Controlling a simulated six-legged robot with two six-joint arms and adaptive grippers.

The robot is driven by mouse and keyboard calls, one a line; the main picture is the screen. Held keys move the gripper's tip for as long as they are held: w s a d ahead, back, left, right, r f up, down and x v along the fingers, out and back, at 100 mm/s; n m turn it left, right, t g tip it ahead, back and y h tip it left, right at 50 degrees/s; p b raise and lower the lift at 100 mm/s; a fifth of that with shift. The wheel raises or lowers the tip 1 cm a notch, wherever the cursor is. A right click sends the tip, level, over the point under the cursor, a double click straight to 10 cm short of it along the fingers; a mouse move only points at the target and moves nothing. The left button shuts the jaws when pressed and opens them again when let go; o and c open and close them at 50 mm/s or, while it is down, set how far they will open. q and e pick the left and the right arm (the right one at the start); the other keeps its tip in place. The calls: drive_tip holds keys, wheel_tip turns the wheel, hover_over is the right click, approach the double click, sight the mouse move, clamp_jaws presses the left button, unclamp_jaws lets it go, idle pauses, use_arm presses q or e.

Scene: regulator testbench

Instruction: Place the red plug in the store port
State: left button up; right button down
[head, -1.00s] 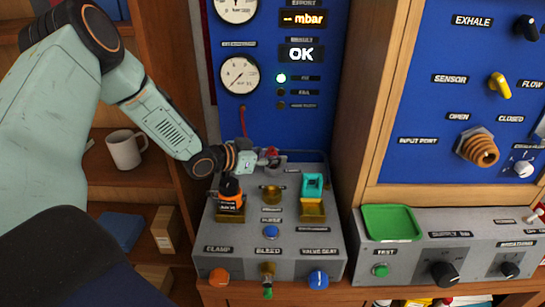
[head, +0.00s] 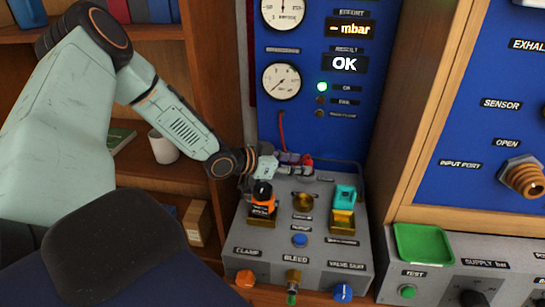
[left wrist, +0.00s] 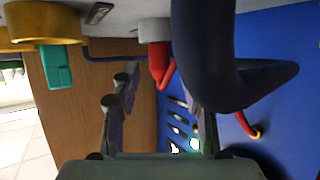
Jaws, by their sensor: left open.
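The red plug (head: 308,160) stands at the back of the grey test bench (head: 335,255). In the left wrist view the red plug (left wrist: 158,62) sits against a pale round fitting (left wrist: 154,31), with a red hose beside it. My left gripper (head: 296,169) is at the back of the bench, right next to the plug. Its fingers (left wrist: 162,105) are apart in the wrist view, with the plug in the gap farther out and nothing clamped. I cannot tell which fitting is the store port. My right gripper is not in view.
An orange-black part (head: 262,200), a brass fitting (head: 303,203) and a teal part (head: 344,197) stand on the bench near my gripper. A blue gauge panel (head: 335,115) rises behind. A green tray (head: 424,244) lies to the right. A dark curved shape (left wrist: 215,60) blocks part of the wrist view.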

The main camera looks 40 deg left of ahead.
use_arm(q)
drive_tip(key=p+v, duration=0.2)
drive_tip(key=v, duration=0.1)
drive_tip(key=shift+d+r, duration=0.1)
drive_tip(key=shift+r, duration=0.3)
drive_tip(key=shift+s+a+r+p, duration=0.15)
drive_tip(key=shift+s+a+p, duration=0.2)
drive_tip(key=shift+p, duration=0.35)
drive_tip(key=shift+p+v, duration=1.6)
drive_tip(key=shift+p, duration=0.05)
drive_tip(key=shift+s, duration=0.4)
drive_tip(key=shift+d, duration=0.1)
